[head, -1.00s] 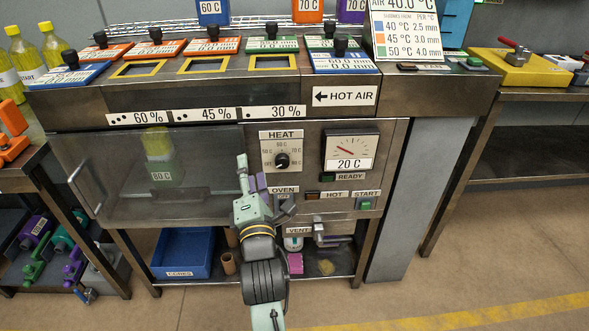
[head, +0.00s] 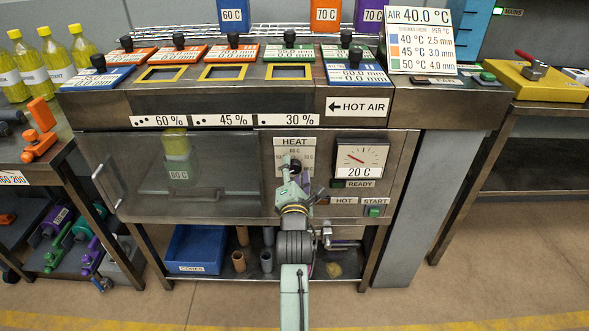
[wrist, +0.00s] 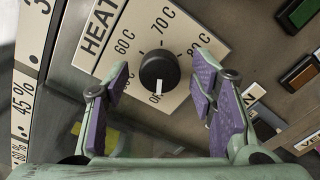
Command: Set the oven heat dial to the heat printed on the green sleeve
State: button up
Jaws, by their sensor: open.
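The black heat dial (wrist: 158,70) sits on a pale HEAT plate (wrist: 205,38) marked OFF, 60 C, 70 C and 80 C. Its white pointer is at OFF. In the head view the dial (head: 294,165) is partly hidden by my gripper (head: 294,178). In the wrist view my gripper (wrist: 160,82) is open, with its purple pads on either side of the dial and gaps to both. The green sleeve (head: 178,173) is around the lower part of a yellow bottle behind the oven window (head: 130,180). Its label seems to read 80 C.
A gauge (head: 362,157) reading 20 C is right of the dial, above the READY lamp. A green START button (head: 375,211) is at lower right. A blue bin (head: 195,250) and several cups stand on the shelf below.

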jog(key=shift+w, duration=0.15)
jog(key=shift+c, duration=0.2)
jog(key=c, duration=1.1)
